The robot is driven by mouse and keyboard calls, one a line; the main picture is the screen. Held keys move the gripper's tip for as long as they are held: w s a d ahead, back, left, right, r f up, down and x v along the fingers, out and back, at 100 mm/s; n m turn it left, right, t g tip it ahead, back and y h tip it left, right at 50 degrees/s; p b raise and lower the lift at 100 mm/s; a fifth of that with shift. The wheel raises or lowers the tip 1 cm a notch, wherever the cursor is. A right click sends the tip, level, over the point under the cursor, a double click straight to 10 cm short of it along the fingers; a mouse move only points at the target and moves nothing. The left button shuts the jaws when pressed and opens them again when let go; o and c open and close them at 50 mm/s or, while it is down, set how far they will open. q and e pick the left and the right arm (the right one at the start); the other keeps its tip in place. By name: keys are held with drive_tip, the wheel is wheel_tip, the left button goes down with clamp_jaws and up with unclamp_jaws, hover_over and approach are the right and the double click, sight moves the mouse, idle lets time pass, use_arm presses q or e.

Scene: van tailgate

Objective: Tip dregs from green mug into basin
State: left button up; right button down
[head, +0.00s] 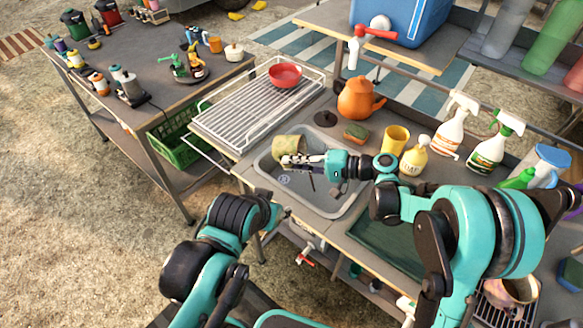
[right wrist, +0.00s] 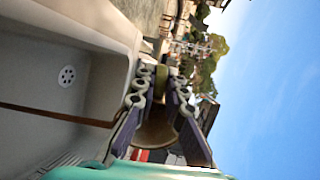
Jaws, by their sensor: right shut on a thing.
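The olive-green mug (head: 288,146) is over the back-left part of the grey sink basin (head: 327,207) in the head view. My right gripper (head: 297,161) is shut on it, with the arm reaching in from the right. The mug looks tilted, but I cannot tell exactly which way its mouth faces. In the right wrist view, part of the mug (right wrist: 153,130) shows between the fingers (right wrist: 157,112), and the basin wall and drain (right wrist: 66,77) lie to the left. Any dregs are hidden. My left arm ends low at the basin's left; its fingers are not clear.
A wire drainer with a red bowl (head: 285,75) stands left of the basin. An orange kettle (head: 358,98), sponge (head: 355,132), yellow cup (head: 396,139), soap bottle (head: 414,157) and spray bottles (head: 456,124) line the back and right. The tap (head: 360,46) hangs behind.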

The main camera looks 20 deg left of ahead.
drive_tip(key=y+b, duration=0.1)
drive_tip(key=d+y+b, duration=0.1)
drive_tip(key=y, duration=0.1)
drive_tip(key=shift+d+r+y, duration=0.15)
drive_tip(key=shift+r+y, duration=0.15)
idle(0.6)
drive_tip(key=r+h+p, duration=0.1)
drive_tip(key=h+p, duration=0.3)
drive_tip(key=p, duration=0.2)
drive_tip(key=r+h+p, duration=0.2)
drive_tip(key=h+p, duration=0.3)
drive_tip(key=p, duration=0.1)
drive_tip(key=r+h+p, duration=0.1)
drive_tip(key=h+p, duration=0.4)
drive_tip(key=p, duration=0.2)
drive_tip(key=shift+a+r+t, duration=0.2)
drive_tip(key=shift+r+t, duration=0.05)
drive_tip(key=shift+t, duration=0.05)
drive_tip(key=h+p, duration=0.1)
drive_tip(key=h, duration=0.2)
drive_tip(key=shift+r, duration=0.2)
drive_tip(key=shift+d+h, duration=0.2)
drive_tip(key=shift+h, duration=0.7)
